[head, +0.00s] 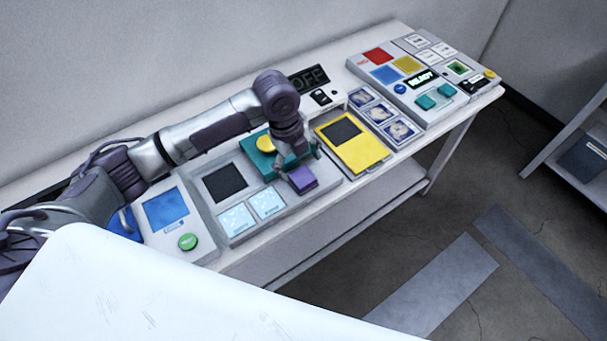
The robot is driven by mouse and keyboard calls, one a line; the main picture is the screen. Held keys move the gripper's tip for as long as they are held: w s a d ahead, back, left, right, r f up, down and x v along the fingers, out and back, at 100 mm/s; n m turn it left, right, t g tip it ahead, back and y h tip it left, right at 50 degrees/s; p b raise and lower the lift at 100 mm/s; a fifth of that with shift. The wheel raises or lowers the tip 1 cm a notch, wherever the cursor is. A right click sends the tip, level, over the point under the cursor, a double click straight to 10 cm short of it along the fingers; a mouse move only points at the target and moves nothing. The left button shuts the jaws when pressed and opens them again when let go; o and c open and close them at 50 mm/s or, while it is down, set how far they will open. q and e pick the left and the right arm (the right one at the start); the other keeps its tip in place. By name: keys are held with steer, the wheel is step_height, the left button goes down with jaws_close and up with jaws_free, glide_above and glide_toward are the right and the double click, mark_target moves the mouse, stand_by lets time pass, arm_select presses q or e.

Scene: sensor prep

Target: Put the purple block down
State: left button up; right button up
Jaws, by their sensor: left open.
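The purple block (302,180) is at the front edge of the grey panel in the middle of the bench. My left gripper (299,165) comes down from above, with its fingers open around or just behind the block. I cannot tell whether a finger touches it. The block looks level and seems to rest on the panel, though its underside is hidden. My right gripper is not in view.
A yellow device (352,153) stands to the right, a blue-screened panel with a green button (188,242) to the left. A white surface (150,290) fills the lower left.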

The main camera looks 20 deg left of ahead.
mark_target(296, 182)
arm_select(q)
steer(key=r, duration=0.3)
steer(key=a+r, duration=0.1)
steer(key=r, duration=0.1)
steer(key=shift+s, duration=0.15)
stand_by(0.3)
